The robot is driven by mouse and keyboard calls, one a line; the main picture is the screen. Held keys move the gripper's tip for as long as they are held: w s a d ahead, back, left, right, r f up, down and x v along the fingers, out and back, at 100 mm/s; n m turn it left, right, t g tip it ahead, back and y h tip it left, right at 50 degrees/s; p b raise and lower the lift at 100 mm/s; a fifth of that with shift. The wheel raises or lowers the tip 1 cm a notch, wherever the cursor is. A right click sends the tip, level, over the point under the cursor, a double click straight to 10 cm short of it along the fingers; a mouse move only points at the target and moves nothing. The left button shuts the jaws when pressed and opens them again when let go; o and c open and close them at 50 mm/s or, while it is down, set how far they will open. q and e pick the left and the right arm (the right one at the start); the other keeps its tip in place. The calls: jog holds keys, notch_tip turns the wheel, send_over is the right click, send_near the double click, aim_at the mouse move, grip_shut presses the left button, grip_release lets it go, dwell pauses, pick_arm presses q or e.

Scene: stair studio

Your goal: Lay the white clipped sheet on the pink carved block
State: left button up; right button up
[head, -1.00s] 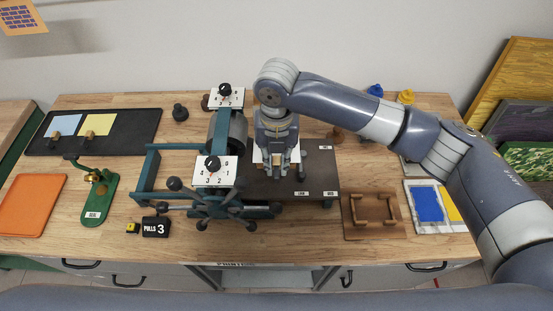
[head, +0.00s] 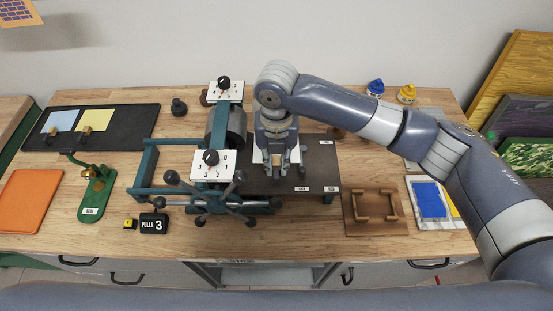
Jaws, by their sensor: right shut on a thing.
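My right gripper (head: 278,170) points down over the dark bed of the press, right of the roller. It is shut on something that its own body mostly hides. White edges of a sheet (head: 295,156) show on both sides of the gripper, low over the bed; this looks like the white clipped sheet. Its clip cannot be made out. I see no pink carved block; the gripper and sheet may cover it. I cannot tell whether the sheet touches anything beneath it. My left gripper is not in view.
The press roller (head: 236,124), dial plates and spoked handle (head: 211,200) stand close left of the gripper. A brown wooden jig (head: 376,213) lies to the right. A black tray (head: 118,122) with blue and yellow sheets lies at the left. Bare table shows at the front.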

jog(key=shift+p, duration=0.65)
dwell(0.6)
jog(key=shift+p, duration=0.35)
dwell(0.6)
jog(key=shift+f, duration=0.1)
jog(key=o, duration=0.8)
notch_tip(320, 180, up, 8)
jog(key=p, duration=0.7)
jog(key=shift+s, duration=0.1)
dwell(0.9)
